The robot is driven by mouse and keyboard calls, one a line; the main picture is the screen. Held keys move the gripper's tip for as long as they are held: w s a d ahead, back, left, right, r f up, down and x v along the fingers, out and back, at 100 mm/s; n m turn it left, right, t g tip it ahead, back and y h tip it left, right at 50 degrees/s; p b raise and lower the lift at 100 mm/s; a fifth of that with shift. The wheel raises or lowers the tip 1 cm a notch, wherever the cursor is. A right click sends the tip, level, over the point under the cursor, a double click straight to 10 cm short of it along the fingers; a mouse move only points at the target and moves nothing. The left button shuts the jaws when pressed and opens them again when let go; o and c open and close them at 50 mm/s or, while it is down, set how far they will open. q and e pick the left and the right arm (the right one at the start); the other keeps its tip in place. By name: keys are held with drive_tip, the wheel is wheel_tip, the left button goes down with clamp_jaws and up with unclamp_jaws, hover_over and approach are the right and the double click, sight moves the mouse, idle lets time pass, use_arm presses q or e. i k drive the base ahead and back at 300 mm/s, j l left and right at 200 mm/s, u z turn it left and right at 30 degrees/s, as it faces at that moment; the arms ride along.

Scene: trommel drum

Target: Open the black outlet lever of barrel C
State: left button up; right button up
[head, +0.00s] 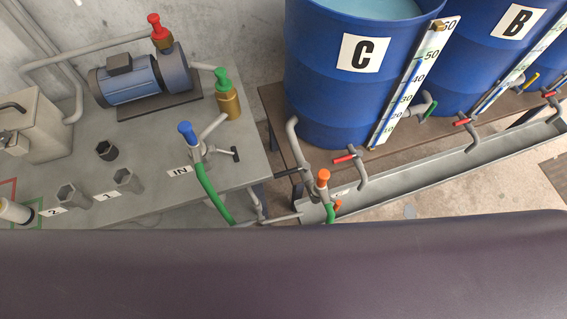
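Barrel C (330,95) is a large blue barrel with a white C label, standing on a brown bench at the upper middle. A grey outlet pipe (292,135) comes down at its left side. A black lever (287,171) sits on the valve at the lower end of this pipe and points left, roughly level in the picture. Neither of my grippers is in view, and nothing touches the lever.
A red lever (344,159) and an orange-capped valve (323,178) are close to the right. A long grey trough (430,164) runs along the barrels. Left is a grey table (225,180) with a pump (130,82) and another black lever (236,154). The bottom of the view is blocked.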

sight(286, 173)
drive_tip(key=k+l+u, duration=0.1)
drive_tip(key=l+u, duration=0.25)
drive_tip(key=k+l+u, duration=0.1)
drive_tip(key=u, duration=0.25)
drive_tip(key=k+l+u, duration=0.2)
drive_tip(key=l+u, duration=0.15)
